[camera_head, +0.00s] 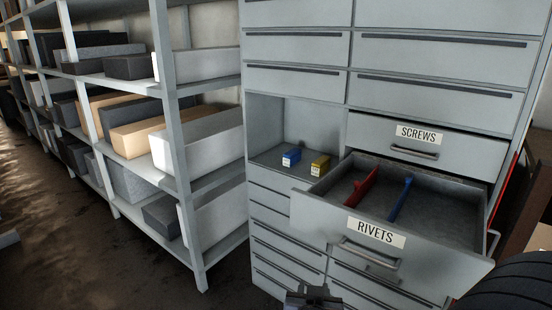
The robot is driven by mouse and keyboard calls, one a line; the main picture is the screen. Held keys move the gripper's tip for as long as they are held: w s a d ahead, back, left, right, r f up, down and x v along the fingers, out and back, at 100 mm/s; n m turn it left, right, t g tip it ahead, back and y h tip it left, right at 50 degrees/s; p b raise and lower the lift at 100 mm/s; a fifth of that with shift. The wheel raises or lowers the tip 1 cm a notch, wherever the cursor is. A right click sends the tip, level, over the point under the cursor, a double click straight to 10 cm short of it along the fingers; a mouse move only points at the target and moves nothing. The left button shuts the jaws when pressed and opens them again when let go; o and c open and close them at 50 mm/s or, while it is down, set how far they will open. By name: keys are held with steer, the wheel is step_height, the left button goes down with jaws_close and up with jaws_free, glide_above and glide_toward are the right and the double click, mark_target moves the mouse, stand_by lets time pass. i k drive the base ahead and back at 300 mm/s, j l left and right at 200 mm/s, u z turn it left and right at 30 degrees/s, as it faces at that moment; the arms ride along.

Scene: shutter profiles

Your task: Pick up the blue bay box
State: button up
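The small blue bay box (291,157) stands in an open bay of the grey cabinet. It has a small pale label on its front and stands to the left of a similar yellow box (320,165), with a small gap between them. My gripper (313,292) shows only in part at the bottom edge, well below the bay and apart from both boxes. Its fingers are too small and dark to tell whether they are open or shut.
The drawer labelled RIVETS (376,232) is pulled out to the right of the bay, with a red divider (362,187) and a blue divider (400,200) inside. The SCREWS drawer (418,137) is above. Shelving with several boxes (206,137) stands left; dark floor (120,255) lies before it.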

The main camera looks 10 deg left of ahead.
mark_target(292, 157)
steer(key=i+j+u, duration=0.2)
steer(key=i+u, duration=0.2)
steer(key=i+j+u, duration=0.1)
steer(key=i+u, duration=0.65)
steer(key=i+j+z, duration=0.3)
steer(key=i, duration=0.25)
steer(key=i+z, duration=0.25)
steer(key=z, duration=0.15)
steer(key=i+j+z, duration=0.1)
steer(key=z, duration=0.35)
steer(key=i+j+z, duration=0.2)
steer(key=z, duration=0.2)
steer(key=i+j+z, duration=0.2)
steer(key=z, duration=0.2)
steer(key=i+j, duration=0.05)
steer(key=i, duration=0.05)
